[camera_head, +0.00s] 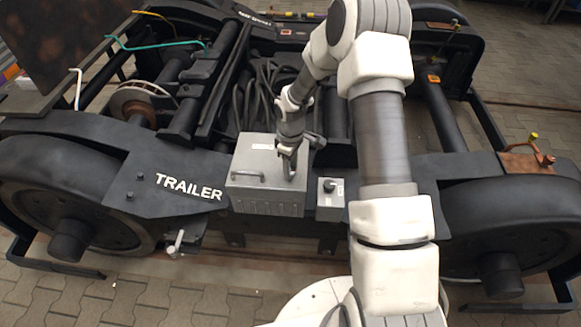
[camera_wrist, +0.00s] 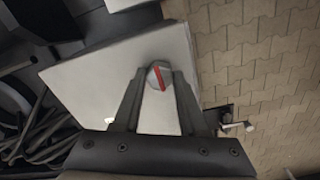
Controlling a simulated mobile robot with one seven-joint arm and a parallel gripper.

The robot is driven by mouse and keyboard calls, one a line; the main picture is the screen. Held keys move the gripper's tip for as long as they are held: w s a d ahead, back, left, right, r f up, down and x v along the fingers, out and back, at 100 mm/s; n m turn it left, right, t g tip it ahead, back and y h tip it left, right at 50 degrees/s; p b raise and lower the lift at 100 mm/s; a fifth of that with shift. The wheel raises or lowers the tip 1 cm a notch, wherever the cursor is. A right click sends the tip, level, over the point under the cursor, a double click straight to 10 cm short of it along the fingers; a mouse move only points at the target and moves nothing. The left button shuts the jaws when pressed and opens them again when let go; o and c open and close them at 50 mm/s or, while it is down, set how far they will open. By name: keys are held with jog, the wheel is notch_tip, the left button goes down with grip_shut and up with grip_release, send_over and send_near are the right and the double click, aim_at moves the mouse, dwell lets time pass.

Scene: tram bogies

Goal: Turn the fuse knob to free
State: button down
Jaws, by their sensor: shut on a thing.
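The fuse knob (camera_wrist: 158,76) is a round grey knob with a red stripe, seen in the wrist view on the light grey box (camera_wrist: 90,78). Its stripe runs nearly along my fingers, slightly tilted. My gripper (camera_wrist: 159,77) has one finger on each side of the knob and is shut on it. In the head view my gripper (camera_head: 289,174) points down onto the grey box (camera_head: 254,204). The knob is hidden there behind my fingers.
The box has a bar handle (camera_head: 248,177) to the left of my gripper. A small grey switch box (camera_head: 330,201) with a black knob stands to the right. Dark cables (camera_head: 262,90) lie behind the box. A lever (camera_head: 175,243) sticks out at the front left.

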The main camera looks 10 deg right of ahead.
jog(key=shift+c, duration=2.2)
grip_release()
jog(key=shift+r, duration=0.1)
notch_tip(320, 180, up, 17)
jog(key=p, duration=0.3)
jog(key=shift+r, duration=0.15)
jog(key=s+r+m+t+h+p, duration=0.15)
jog(key=s+r, duration=0.35)
jog(key=r, duration=0.5)
jog(key=s+r+m+t+p, duration=0.1)
jog(key=s+r+m+p, duration=0.15)
jog(key=s+r, duration=0.5)
jog(key=s+r+m+t+y+p, duration=0.1)
jog(key=s+r+m+t+p, duration=0.1)
jog(key=s+r+m, duration=0.4)
jog(key=s+r+t, duration=0.1)
jog(key=s+r, duration=0.3)
jog(key=s, duration=0.4)
jog(key=shift+s+r+p, duration=0.15)
jog(key=shift+p, duration=0.2)
